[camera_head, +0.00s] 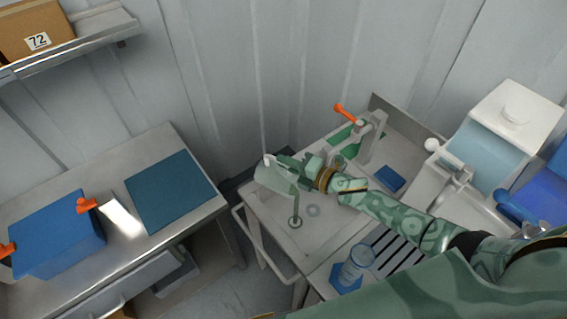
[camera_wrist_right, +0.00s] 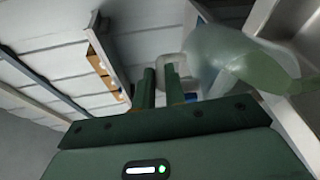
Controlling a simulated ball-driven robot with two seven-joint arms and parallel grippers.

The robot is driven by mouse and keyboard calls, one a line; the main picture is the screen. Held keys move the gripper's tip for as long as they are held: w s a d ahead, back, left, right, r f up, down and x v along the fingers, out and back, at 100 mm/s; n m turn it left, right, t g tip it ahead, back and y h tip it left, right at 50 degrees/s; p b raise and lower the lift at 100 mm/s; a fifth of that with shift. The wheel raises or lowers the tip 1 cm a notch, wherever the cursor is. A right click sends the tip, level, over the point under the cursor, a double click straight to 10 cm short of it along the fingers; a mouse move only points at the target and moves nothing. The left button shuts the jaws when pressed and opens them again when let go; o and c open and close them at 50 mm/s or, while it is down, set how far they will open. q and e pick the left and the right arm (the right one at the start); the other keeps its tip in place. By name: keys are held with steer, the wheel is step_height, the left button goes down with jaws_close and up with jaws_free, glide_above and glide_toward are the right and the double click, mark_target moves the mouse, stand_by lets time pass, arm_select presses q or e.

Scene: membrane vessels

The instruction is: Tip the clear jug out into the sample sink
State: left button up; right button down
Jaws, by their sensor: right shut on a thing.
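The clear jug (camera_head: 272,178) is tilted in the air above the sample sink (camera_head: 272,212). My right gripper (camera_head: 291,164) is shut on it, apparently at its handle. In the right wrist view the jug (camera_wrist_right: 232,50) lies well over to the side, with pale green liquid (camera_wrist_right: 275,76) gathered towards its right end. The gripper's fingers (camera_wrist_right: 158,86) show there beside the handle. A thin greenish streak, seemingly liquid, runs from the jug down to the round drain (camera_head: 295,221). My left gripper is not in view.
A clear cup (camera_head: 357,260) stands on a blue pad (camera_head: 345,284) near the front. An orange-handled fixture (camera_head: 362,135) rises behind the sink, beside a blue block (camera_head: 390,178). A steel table (camera_head: 150,155) with a blue box (camera_head: 55,235) and a dark mat (camera_head: 170,190) is at left.

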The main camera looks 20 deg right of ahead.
steer(key=shift+s+d+f+b, duration=0.1)
steer(key=shift+s+d+b, duration=0.2)
steer(key=shift+b, duration=0.15)
stand_by(0.4)
steer(key=shift+s+d+f+t+y+b, duration=0.2)
steer(key=shift+s+f+t+y+b, duration=0.15)
steer(key=shift+b, duration=0.85)
steer(key=shift+s+d+f+t+y+b, duration=0.15)
steer(key=shift+s+d+t+y+b, duration=0.2)
steer(key=shift+b, duration=1.2)
steer(key=shift+s, duration=0.2)
steer(key=shift+d, duration=0.1)
steer(key=shift+t+b, duration=0.3)
steer(key=shift+b, duration=0.05)
